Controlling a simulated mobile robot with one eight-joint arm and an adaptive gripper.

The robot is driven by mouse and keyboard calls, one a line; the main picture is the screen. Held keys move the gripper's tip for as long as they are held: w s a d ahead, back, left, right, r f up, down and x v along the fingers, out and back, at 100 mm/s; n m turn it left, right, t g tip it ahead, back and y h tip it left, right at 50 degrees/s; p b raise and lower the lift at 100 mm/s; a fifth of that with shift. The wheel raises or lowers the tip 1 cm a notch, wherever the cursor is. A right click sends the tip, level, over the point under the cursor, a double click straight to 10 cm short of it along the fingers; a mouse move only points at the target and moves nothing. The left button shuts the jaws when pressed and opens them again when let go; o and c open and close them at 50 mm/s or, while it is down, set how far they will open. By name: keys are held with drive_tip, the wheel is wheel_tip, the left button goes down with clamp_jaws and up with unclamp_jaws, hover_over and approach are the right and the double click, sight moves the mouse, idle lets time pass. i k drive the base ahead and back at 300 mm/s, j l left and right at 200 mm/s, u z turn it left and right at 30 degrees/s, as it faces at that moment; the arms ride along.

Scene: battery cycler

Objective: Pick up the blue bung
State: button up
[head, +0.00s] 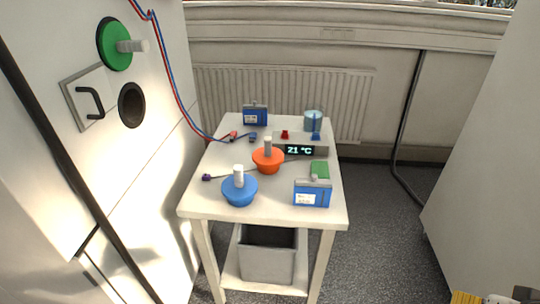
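The blue bung (240,191) stands upright on the white table (202,206), near its front left corner. It has a wide round blue body and a pale peg rising from its top. Nothing covers it in the head view, and there is bare tabletop around it.
An orange bung (268,160) stands just behind the blue one. A blue battery pack (312,194) stands to its right. A green bung (115,45) is in the white cabinet wall. A grey bin (266,263) sits below.

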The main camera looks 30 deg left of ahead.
sight(241, 188)
drive_tip(key=i, duration=1.15)
drive_tip(key=i+l+u, duration=0.15)
drive_tip(key=i, duration=1.05)
drive_tip(key=u, duration=0.45)
drive_tip(key=i+u, duration=0.15)
drive_tip(key=u, duration=0.35)
drive_tip(key=l+u, duration=0.1)
drive_tip(key=u, duration=0.35)
drive_tip(key=i+l+u, duration=0.1)
drive_tip(key=u, duration=0.35)
drive_tip(key=l+u, duration=0.1)
drive_tip(key=u, duration=0.35)
drive_tip(key=k+j+u, duration=0.4)
drive_tip(key=j+u, duration=0.15)
drive_tip(key=k+j+z, duration=0.2)
drive_tip(key=z, duration=0.2)
drive_tip(key=j, duration=0.1)
